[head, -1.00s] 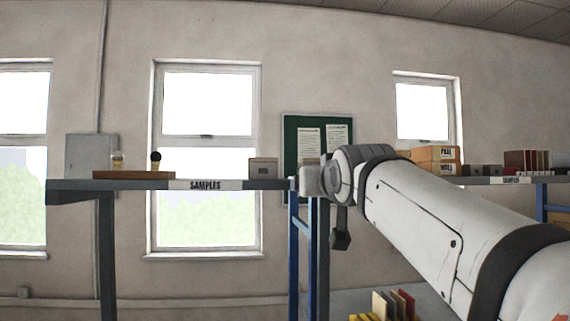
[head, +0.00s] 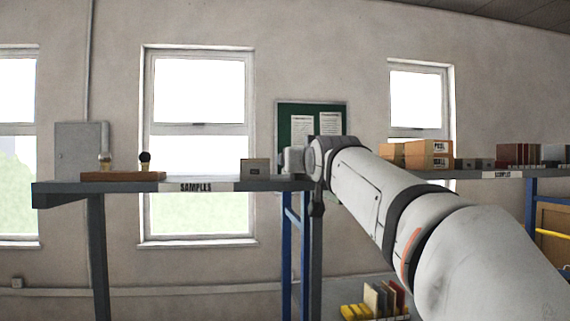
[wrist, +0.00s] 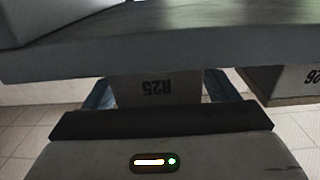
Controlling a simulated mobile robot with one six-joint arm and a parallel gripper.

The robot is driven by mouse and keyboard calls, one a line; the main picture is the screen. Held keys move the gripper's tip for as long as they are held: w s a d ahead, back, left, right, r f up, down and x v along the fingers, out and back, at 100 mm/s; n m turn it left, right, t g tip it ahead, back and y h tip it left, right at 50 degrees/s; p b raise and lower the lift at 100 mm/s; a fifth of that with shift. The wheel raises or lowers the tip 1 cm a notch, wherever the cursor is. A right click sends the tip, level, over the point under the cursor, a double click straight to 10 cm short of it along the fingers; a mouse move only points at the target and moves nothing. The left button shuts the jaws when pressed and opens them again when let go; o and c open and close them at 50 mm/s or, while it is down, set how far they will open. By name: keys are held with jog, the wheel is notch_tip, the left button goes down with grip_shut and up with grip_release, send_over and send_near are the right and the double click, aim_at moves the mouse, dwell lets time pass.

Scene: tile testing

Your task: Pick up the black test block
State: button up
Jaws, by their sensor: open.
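A block marked R25 (wrist: 158,90), its label upside down, stands against the dark shelf surface in the wrist view. It looks grey, and I cannot tell whether it is the black test block. My gripper (wrist: 160,97) is open, with a finger on either side of this block; I cannot tell if either touches it. A second block, marked R26 (wrist: 292,82), is at the right of that view. In the head view my gripper (head: 295,160) is at the right end of the left shelf, hiding what is behind it.
The left SAMPLES shelf (head: 110,189) holds a grey block (head: 255,170) and a wooden board (head: 122,177) with two round-topped pieces. The right shelf (head: 480,175) holds orange boxes (head: 428,153) and several dark blocks. Coloured tiles (head: 378,298) stand lower down.

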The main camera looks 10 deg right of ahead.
jog(key=shift+s, duration=0.1)
jog(key=c, duration=1.3)
